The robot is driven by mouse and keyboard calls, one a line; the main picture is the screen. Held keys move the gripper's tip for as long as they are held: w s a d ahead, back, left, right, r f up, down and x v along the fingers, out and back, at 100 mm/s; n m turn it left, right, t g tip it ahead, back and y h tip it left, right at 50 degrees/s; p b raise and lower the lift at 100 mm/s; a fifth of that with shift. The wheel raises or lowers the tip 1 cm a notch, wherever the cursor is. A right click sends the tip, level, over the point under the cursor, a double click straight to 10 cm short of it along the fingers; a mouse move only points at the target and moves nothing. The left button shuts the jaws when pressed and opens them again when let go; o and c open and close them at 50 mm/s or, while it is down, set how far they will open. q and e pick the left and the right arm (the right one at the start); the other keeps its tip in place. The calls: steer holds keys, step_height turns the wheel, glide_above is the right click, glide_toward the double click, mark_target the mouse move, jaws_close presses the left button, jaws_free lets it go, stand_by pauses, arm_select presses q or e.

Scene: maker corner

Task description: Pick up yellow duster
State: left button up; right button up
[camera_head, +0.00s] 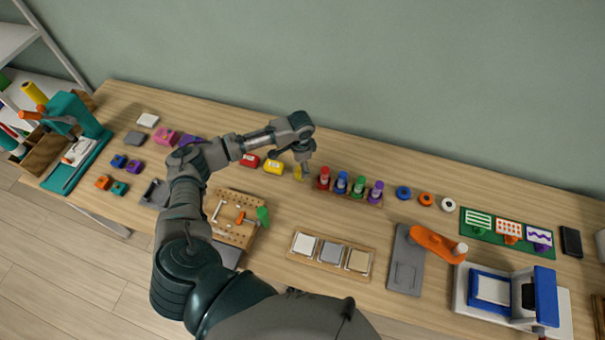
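A small yellow piece (298,173), which looks like the yellow duster, is at the back middle of the table, partly hidden by my gripper. My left arm reaches over the table, and its gripper (305,168) points down right beside this yellow piece. The fingers are too small to tell whether they are open or shut, or whether they touch it. A yellow block with a white label (273,167) lies just left of it. My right gripper is out of view.
A rack with red, blue, green and purple bottles (349,187) stands close to the right of the gripper. A red block (250,160) lies to the left. A pegboard (234,217) and a three-pad tray (330,255) are in front. Bare table lies between them.

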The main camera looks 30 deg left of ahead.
mark_target(299, 172)
arm_select(q)
steer(key=f, duration=0.4)
steer(key=shift+s+a+f, duration=0.1)
steer(key=shift+a+f, duration=0.1)
steer(key=shift+a, duration=0.05)
steer(key=shift+a+f, duration=0.2)
steer(key=shift+f, duration=0.25)
steer(key=shift+d+r, duration=0.15)
steer(key=shift+d, duration=0.1)
steer(key=shift+c, duration=0.3)
steer(key=shift+d, duration=0.15)
steer(key=c, duration=0.4)
steer(key=shift+d, duration=0.15)
steer(key=c, duration=0.7)
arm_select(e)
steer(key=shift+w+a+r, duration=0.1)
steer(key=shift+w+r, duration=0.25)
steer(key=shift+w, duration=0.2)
